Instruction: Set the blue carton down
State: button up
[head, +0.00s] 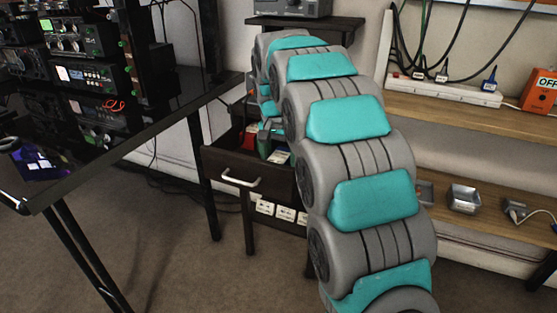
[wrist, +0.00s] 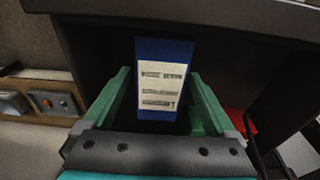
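The blue carton (wrist: 164,51) with a white printed label sits between the two green fingers of my gripper (wrist: 163,76) in the wrist view. In the head view, the carton (head: 279,157) shows low inside the open drawer (head: 232,175), just below my gripper (head: 270,137). Its underside is hidden, so I cannot tell whether it touches the drawer floor.
A red object (head: 249,134) lies in the drawer on the left; it also shows in the wrist view (wrist: 238,122). A black table (head: 130,140) with radio gear stands left. Wooden shelves (head: 480,120) with a power strip and small metal boxes are right.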

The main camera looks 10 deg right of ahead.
aim_at(277, 161)
notch_tip(277, 161, up, 12)
jog(key=s, duration=0.1)
jog(key=shift+a, duration=0.45)
dwell(0.3)
jog(key=shift+s+r, duration=0.1)
jog(key=s+f+n+g, duration=0.1)
jog(key=s+f, duration=0.5)
jog(key=s, duration=0.8)
jog(key=s+f+n+g, duration=0.1)
jog(key=s+f+n, duration=0.2)
jog(key=s, duration=1.1)
jog(key=s+f+n+g, duration=0.1)
jog(key=s+f+n, duration=0.2)
jog(key=s+f, duration=0.6)
jog(key=s+d, duration=0.1)
jog(key=s, duration=0.4)
jog(key=shift+s+f+y, duration=0.15)
jog(key=shift+s+y, duration=0.05)
jog(key=shift+y, duration=0.2)
jog(key=shift+a, duration=0.1)
